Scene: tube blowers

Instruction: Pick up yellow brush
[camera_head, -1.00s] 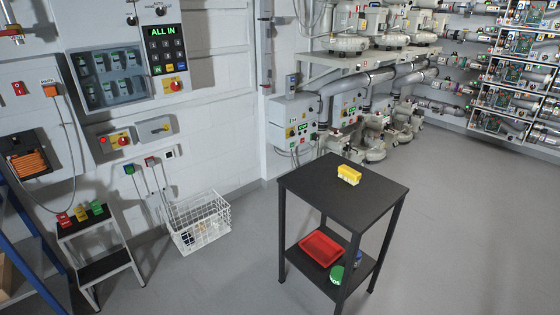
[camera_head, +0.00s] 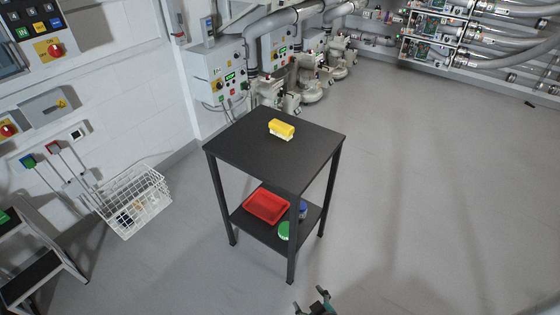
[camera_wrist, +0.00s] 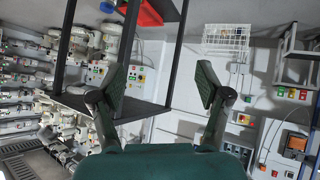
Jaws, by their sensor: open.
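The yellow brush (camera_head: 281,129) lies on the black top of a small two-level table (camera_head: 250,155), with pale bristles showing along its lower side. My gripper (camera_head: 315,300) shows at the bottom edge of the head view, low in front of the table and well apart from the brush. In the wrist view my gripper (camera_wrist: 165,90) has its two fingers spread wide with nothing between them. The table (camera_wrist: 140,108) shows beyond the fingers in the wrist view, upside down. I cannot make out the brush there.
A red tray (camera_head: 266,207), a green item (camera_head: 285,231) and a blue item (camera_head: 303,210) sit on the table's lower shelf. A white wire basket (camera_head: 135,200) and a step stool (camera_head: 38,260) stand at left. Machines line the back wall.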

